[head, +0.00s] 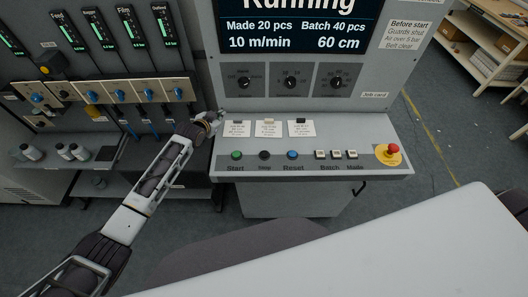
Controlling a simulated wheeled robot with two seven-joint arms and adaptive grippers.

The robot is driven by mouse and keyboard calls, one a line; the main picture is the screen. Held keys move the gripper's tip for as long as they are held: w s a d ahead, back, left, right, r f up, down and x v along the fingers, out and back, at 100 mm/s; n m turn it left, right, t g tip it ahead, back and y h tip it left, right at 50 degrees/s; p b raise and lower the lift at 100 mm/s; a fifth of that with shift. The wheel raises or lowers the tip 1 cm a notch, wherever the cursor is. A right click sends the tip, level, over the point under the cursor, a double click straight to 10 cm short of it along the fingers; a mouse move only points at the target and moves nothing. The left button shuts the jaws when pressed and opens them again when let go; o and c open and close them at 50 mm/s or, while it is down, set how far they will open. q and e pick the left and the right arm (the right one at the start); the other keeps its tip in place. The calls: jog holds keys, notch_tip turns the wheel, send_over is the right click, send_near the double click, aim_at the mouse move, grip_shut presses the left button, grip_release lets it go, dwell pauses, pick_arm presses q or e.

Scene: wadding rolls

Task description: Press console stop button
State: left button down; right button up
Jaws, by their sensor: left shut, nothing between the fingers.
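The console (345,128) has a sloped grey shelf with a row of buttons along its front. The stop button (264,155) is small and dark, between the green start button (236,155) and the blue reset button (292,155). Its label is too small to read clearly. My left gripper (218,116) is shut and empty at the left edge of the console, up and left of the stop button and apart from it. My right gripper is out of view.
A red mushroom button on a yellow base (388,153) sits at the shelf's right end. Paper cards (268,128) stand behind the buttons. A valve panel (105,91) is at left. A white surface (400,245) fills the lower right.

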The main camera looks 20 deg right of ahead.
pick_arm(q)
jog(key=s+d+r+m+g+h, duration=0.25)
jog(key=s+d+r+m, duration=0.3)
jog(key=s+d, duration=0.35)
notch_tip(320, 180, up, 3)
jog(key=m+g, duration=0.5)
jog(key=m, duration=0.2)
send_over(266, 155)
jog(key=shift+s+p, duration=0.1)
jog(key=shift+p, duration=0.35)
jog(key=shift+f, duration=0.2)
jog(key=shift+f+b, duration=2.75)
jog(key=shift+f, duration=0.15)
jog(key=shift+f+b, duration=0.55)
jog(key=shift+f, duration=0.75)
